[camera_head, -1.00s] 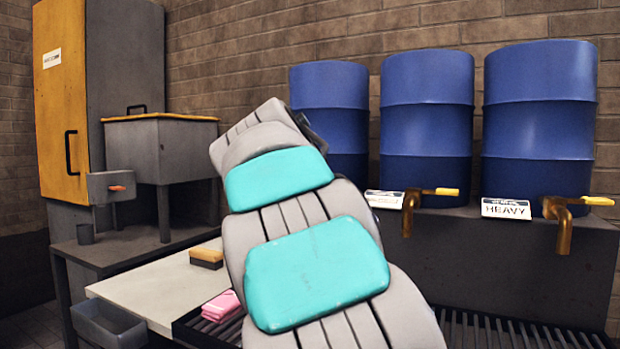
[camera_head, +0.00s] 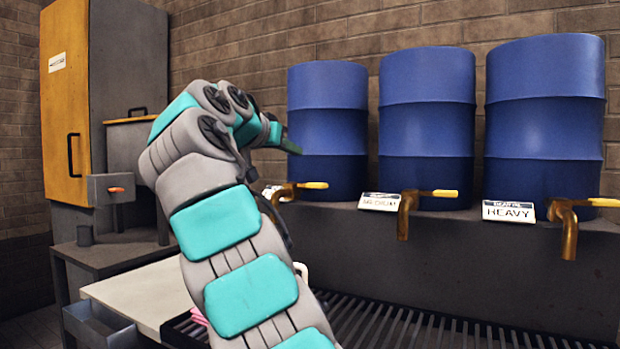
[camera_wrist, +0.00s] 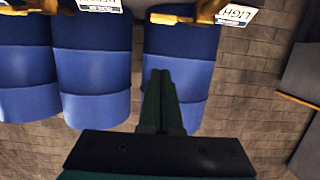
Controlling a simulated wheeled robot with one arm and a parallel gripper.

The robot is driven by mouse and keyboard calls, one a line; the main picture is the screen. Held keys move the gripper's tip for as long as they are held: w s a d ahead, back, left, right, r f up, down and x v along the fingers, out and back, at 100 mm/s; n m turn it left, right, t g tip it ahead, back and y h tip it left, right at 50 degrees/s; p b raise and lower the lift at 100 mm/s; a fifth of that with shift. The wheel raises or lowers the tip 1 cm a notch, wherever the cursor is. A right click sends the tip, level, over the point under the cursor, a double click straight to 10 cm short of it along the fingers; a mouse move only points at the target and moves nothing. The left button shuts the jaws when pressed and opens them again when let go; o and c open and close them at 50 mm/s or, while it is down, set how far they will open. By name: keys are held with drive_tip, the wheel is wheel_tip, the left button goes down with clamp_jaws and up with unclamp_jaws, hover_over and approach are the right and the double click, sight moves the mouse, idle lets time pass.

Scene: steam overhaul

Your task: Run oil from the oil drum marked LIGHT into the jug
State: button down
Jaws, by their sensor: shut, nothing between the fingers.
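The LIGHT drum (camera_head: 327,120) is the leftmost of three blue drums. Its sign (camera_wrist: 238,14) partly shows in the upside-down wrist view, reading "LIGH". Its brass tap (camera_head: 284,191) has a yellow lever (camera_head: 313,185) pointing right; the tap also shows at the top of the wrist view (camera_wrist: 206,10). My gripper (camera_head: 292,148) is shut and empty in front of this drum, above the tap; its fingers (camera_wrist: 160,75) lie together in the wrist view. A pale curved edge (camera_head: 302,272) shows behind my arm; I cannot tell whether it is the jug.
The MEDIUM drum (camera_head: 427,120) and HEAVY drum (camera_head: 545,120) stand to the right, each with a brass tap. A slatted grate (camera_head: 400,325) runs below. A pale worktop (camera_head: 135,295) and a yellow-doored cabinet (camera_head: 66,100) are at left. My arm hides much of the middle.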

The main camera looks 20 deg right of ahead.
drive_tip(key=shift+d, duration=0.1)
idle(0.3)
drive_tip(key=p, duration=0.1)
hover_over(312, 185)
drive_tip(key=s, duration=0.1)
wheel_tip(312, 185, down, 2)
drive_tip(key=shift+w+f+b, duration=0.1)
drive_tip(key=shift+f+b, duration=1.15)
drive_tip(key=shift+f, duration=1)
